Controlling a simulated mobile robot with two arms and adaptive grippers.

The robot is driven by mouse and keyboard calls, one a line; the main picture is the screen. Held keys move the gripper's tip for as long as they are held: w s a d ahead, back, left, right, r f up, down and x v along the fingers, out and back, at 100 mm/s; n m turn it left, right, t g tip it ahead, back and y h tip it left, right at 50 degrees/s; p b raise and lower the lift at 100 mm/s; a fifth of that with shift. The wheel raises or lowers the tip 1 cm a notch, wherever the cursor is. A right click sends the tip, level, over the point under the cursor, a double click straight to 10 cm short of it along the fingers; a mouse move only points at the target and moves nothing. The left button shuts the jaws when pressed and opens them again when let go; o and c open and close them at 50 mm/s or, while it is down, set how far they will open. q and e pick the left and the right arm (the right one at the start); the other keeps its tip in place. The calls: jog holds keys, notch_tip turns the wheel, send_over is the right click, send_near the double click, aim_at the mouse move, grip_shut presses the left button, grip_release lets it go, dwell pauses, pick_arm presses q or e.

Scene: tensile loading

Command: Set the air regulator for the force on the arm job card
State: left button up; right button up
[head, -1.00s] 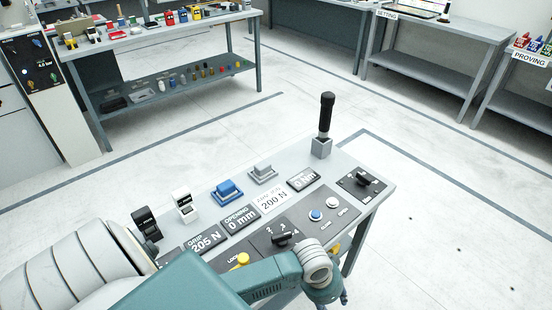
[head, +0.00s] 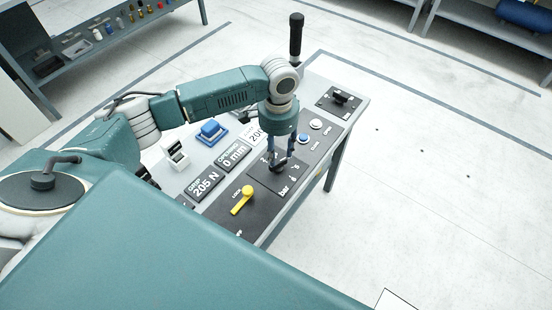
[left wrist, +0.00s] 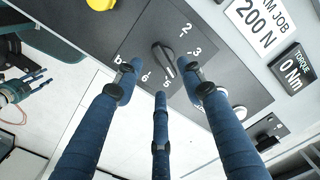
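The air regulator is a black knob (left wrist: 163,58) on a dark panel with a bar scale; 2, 3, 5 and 6 are readable around it. Its set value cannot be told. My left gripper (head: 281,163) is low over this knob in the head view. In the left wrist view its blue fingers (left wrist: 160,82) are spread around the knob, with no clear grip on it. The arm job card (left wrist: 262,22) reads 200 N; it is partly hidden in the head view (head: 256,133). My right gripper (left wrist: 30,84) shows at the left edge, fingers spread, apparently empty.
The grip display (head: 205,184) reads 205 N, the opening display (head: 232,155) 0 mm and the torque display (left wrist: 291,70) 0 Nm. A yellow lock lever (head: 242,200), a blue button (head: 303,137) and a white button (head: 316,124) flank the knob. A black-handled lever (head: 296,38) stands behind.

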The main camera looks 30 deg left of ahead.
aim_at(277, 164)
pick_arm(q)
notch_tip(277, 164, down, 3)
jog(key=shift+s+a+f, duration=0.1)
jog(key=shift+s, duration=0.05)
jog(key=shift+f+p, duration=0.3)
jog(key=shift+f, duration=1.2)
jog(key=shift+c, duration=0.5)
grip_shut()
jog(key=shift+r+p, duration=0.25)
jog(key=shift+p, duration=0.55)
jog(key=shift+n, duration=0.3)
jog(key=shift+f, duration=0.2)
jog(key=shift+o, duration=0.5)
grip_release()
pick_arm(e)
jog(key=shift+s+a+r, duration=0.25)
jog(key=shift+a+r, duration=0.05)
jog(key=shift+r, duration=0.35)
jog(key=shift+s+a+r, duration=0.2)
jog(key=shift+a+r, duration=0.05)
jog(key=shift+r, duration=0.35)
